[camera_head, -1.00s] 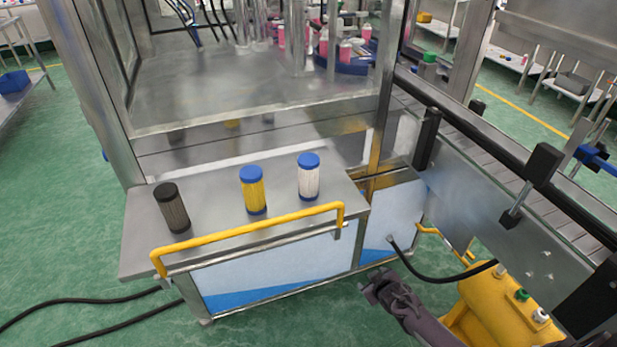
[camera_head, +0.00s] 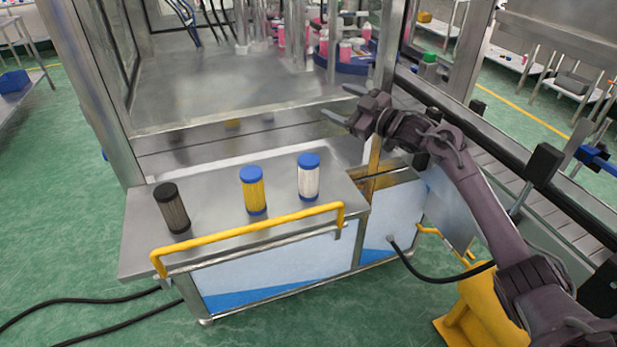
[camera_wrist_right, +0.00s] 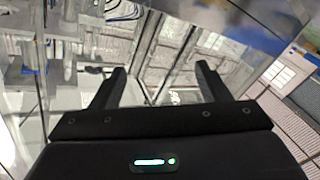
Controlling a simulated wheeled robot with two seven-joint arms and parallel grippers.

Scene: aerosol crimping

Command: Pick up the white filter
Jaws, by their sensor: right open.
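The white filter (camera_head: 308,179) has a blue cap and stands upright on the metal cart top (camera_head: 215,207), right of the other two filters. My right gripper (camera_head: 340,104) is open and empty, raised above and to the right of the white filter, apart from it. In the right wrist view its two fingers (camera_wrist_right: 157,88) are spread with nothing between them. That view does not show the filter. My left gripper is not in view.
A yellow filter (camera_head: 254,192) with a blue cap and a dark filter (camera_head: 172,208) stand on the same cart. A yellow handrail (camera_head: 248,230) runs along the cart's front edge. The machine frame (camera_head: 385,60) rises close behind my right gripper.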

